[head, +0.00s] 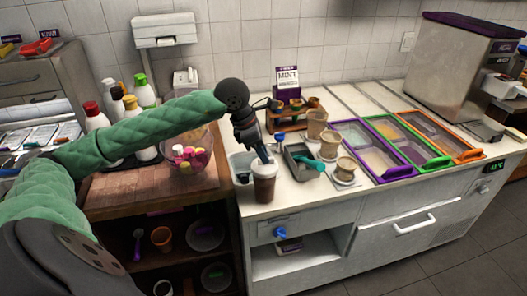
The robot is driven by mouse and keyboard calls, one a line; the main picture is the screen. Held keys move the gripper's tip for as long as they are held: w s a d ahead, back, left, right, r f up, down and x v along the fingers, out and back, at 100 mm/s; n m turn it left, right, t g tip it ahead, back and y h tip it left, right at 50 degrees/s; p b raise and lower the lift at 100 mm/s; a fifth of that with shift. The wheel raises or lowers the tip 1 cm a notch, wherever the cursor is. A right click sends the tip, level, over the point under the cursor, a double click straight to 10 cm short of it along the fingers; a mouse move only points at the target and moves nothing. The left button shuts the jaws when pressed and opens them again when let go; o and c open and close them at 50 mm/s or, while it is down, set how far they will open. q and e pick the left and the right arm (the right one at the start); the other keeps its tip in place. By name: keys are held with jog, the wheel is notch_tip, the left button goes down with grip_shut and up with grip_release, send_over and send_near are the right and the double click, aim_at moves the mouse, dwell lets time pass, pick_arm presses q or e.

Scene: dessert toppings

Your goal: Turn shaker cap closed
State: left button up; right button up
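A brown shaker-like cup (264,186) stands upright near the front edge of the white counter. The picture is too small to show whether the fingers are closed on the cap or how far the cap is turned. My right gripper is not in view.
A grey tray (300,166) with a teal scoop and several tan cups, including one on a small scale (345,180), are to the right. Purple, green and orange framed bins (387,173) lie further right. A glass bowl of colourful pieces (188,160) and several bottles stand left.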

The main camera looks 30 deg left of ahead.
pick_arm(q)
jog(key=shift+w+d+f, duration=0.15)
jog(key=shift+d+f, duration=0.05)
jog(key=shift+f, duration=0.45)
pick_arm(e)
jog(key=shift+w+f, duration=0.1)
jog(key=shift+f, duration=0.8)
pick_arm(q)
grip_shut()
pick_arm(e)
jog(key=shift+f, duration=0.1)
pick_arm(q)
jog(key=shift+m+b, duration=0.3)
jog(key=shift+b, duration=0.7)
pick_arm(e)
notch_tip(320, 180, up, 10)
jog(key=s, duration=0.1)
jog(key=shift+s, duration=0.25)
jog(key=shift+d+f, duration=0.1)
